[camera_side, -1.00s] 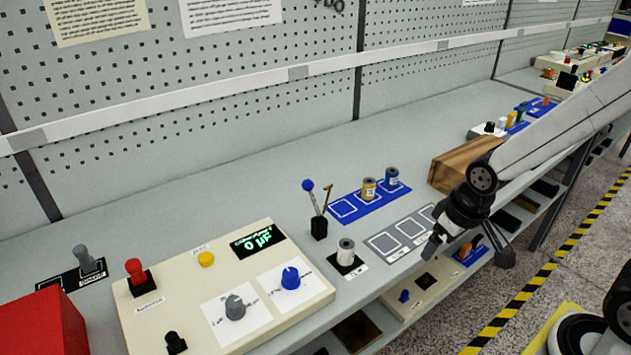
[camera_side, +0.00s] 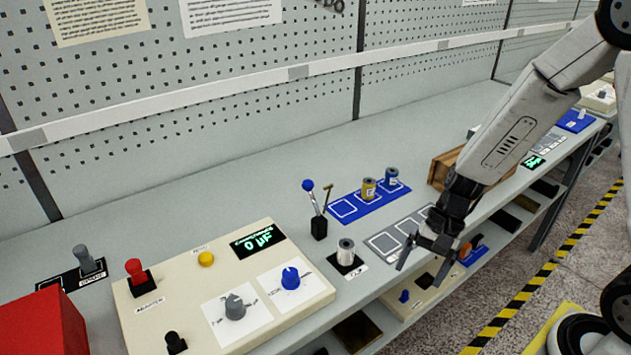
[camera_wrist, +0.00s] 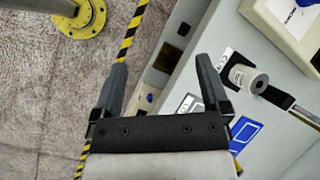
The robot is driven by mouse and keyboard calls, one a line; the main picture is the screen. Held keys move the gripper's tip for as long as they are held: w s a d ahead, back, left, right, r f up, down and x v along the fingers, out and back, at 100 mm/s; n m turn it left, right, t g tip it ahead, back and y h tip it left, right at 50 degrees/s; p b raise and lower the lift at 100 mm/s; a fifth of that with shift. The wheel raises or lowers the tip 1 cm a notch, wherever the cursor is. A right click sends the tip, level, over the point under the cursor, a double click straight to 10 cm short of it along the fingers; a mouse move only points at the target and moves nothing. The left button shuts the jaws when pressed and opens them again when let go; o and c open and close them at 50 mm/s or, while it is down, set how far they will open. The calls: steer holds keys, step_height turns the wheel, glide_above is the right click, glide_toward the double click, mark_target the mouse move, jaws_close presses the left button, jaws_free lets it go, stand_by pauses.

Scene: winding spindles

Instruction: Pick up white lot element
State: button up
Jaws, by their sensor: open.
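The white lot element (camera_side: 346,252) is a small white spool standing upright on a black square base near the front of the bench. It also shows in the wrist view (camera_wrist: 243,79), to the right of the right finger and apart from it. My gripper (camera_side: 421,262) is open and empty, its fingers spread at the bench's front edge, to the right of the white spool. In the wrist view my gripper (camera_wrist: 160,85) has nothing between its fingers; floor and the bench edge show beyond.
A blue mat (camera_side: 345,209) carries a yellow spool (camera_side: 369,189) and a blue spool (camera_side: 391,179). A grey mat (camera_side: 385,243) with outlined squares lies right of the white spool. A black block with a blue-knobbed lever (camera_side: 308,186) stands behind it. A cream panel (camera_side: 150,322) is left.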

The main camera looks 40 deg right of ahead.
steer(key=w+a+f+m+t+y, duration=0.1)
steer(key=w+f+m+t+y, duration=0.1)
steer(key=w+m+y, duration=0.3)
steer(key=m+t, duration=0.5)
steer(key=m, duration=0.3)
glide_toward(346, 249)
steer(key=f, duration=0.2)
steer(key=a+f, duration=0.1)
steer(key=shift+w+a+f, duration=0.1)
steer(key=shift+w+f, duration=0.1)
steer(key=shift+w, duration=0.05)
steer(key=shift+w+d+f+m+t, duration=0.1)
steer(key=shift+w+d+m+t, duration=0.3)
steer(key=shift+w+m+t, duration=0.25)
steer(key=shift+s, duration=0.1)
steer(key=shift+a, duration=0.1)
steer(key=shift+x, duration=1.25)
steer(key=shift+r+x, duration=0.1)
steer(key=shift+x, duration=1.15)
steer(key=shift+r+x, duration=0.15)
steer(key=shift+x, duration=1.15)
steer(key=shift+a, duration=0.15)
